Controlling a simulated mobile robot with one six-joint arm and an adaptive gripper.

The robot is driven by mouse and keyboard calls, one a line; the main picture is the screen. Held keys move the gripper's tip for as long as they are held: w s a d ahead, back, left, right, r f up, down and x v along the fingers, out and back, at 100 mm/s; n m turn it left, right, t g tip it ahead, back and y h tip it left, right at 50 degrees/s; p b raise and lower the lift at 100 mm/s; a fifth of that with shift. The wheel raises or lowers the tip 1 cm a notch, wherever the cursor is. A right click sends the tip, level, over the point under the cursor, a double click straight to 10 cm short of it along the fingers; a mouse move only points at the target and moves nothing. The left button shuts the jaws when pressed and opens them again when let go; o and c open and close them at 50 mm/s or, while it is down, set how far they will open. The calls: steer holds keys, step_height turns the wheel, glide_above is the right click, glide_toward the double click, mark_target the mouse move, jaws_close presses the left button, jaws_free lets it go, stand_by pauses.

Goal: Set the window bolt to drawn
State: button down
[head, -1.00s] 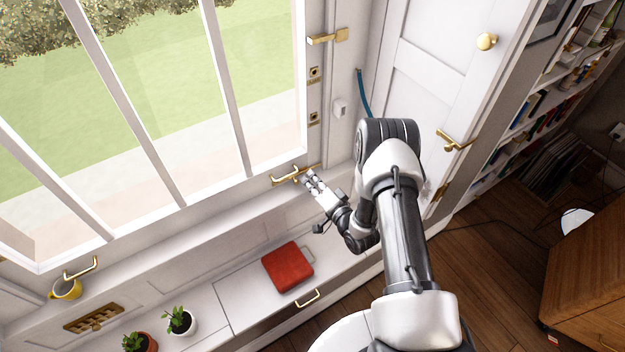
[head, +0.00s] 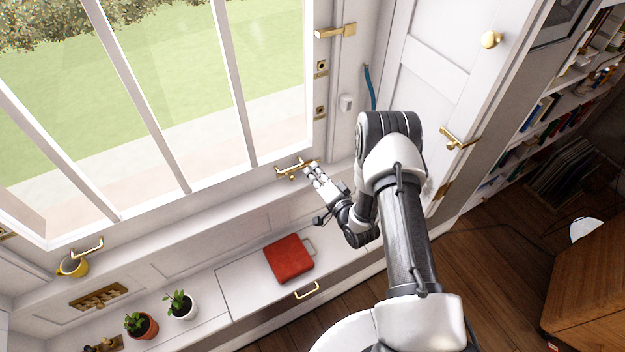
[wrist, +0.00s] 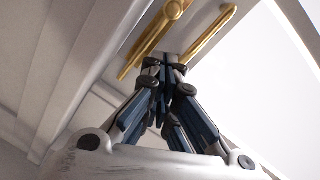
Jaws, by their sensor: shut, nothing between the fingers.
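Brass hardware sits on the window's bottom rail near its right corner. A brass pull (head: 290,172) and a slim brass rod with a knob, which looks like the window bolt (wrist: 152,38), lie close together there. My gripper (head: 311,169) is shut and empty, with its tips right at this hardware and partly covering it in the head view. In the wrist view my gripper's fingertips (wrist: 167,62) are together, just below the gap between the knobbed rod and a second brass bar (wrist: 209,38). I cannot tell whether they touch the rod, or how far it is slid.
A red book-like object (head: 289,258) lies on the white bench below. A brass latch (head: 336,31) and a white door with a brass handle (head: 457,139) are to the right.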

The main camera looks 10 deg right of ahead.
steer(key=p+v, duration=0.2)
steer(key=v, duration=0.8)
steer(key=shift+d, duration=0.35)
steer(key=shift+r, duration=0.1)
